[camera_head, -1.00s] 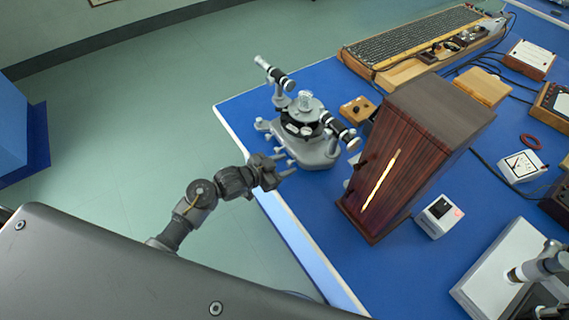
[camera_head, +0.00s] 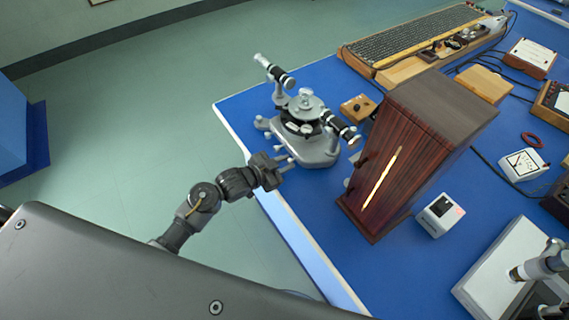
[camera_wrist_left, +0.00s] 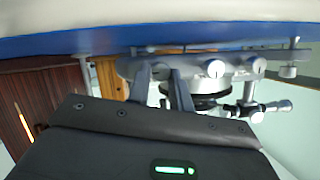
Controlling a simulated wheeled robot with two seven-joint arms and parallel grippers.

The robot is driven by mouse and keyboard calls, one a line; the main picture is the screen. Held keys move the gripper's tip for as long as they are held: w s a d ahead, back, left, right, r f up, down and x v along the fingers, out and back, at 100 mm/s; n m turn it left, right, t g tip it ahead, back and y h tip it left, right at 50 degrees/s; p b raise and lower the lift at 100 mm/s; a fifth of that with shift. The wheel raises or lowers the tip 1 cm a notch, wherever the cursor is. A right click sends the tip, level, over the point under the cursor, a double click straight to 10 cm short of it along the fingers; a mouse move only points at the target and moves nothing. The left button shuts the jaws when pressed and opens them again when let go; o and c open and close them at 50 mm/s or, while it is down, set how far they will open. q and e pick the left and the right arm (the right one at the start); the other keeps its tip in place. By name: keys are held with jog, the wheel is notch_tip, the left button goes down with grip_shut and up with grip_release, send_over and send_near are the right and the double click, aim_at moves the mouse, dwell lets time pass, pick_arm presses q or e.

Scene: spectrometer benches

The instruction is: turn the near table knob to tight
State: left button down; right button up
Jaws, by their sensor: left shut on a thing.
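The grey spectrometer (camera_head: 318,150) stands near the left edge of the blue bench, with a round table on top and two black-and-silver tubes. My left gripper (camera_head: 286,163) reaches its near side at base height. In the left wrist view my gripper (camera_wrist_left: 162,78) has its two fingers a little apart, shut on a small part at the spectrometer's near side, taken as the near table knob. The fingers mostly hide that knob. Other silver knobs (camera_wrist_left: 215,68) show beside the fingers on the spectrometer (camera_wrist_left: 195,62). My right gripper is not in view.
A tall dark wooden box (camera_head: 400,180) with a bright slit stands right of the spectrometer. A small wooden block (camera_head: 357,108) is behind it, a white meter box (camera_head: 439,215) in front. The bench edge (camera_head: 300,245) runs below my left gripper; open floor lies left.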

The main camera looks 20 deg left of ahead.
pick_arm(q)
jog(key=c, duration=1.3)
grip_release()
jog(key=shift+o, duration=0.2)
jog(key=shift+s, duration=0.1)
jog(key=b+v, duration=0.1)
jog(key=v, duration=0.9)
jog(key=shift+s+a+r, duration=0.15)
jog(key=shift+s+a, duration=0.1)
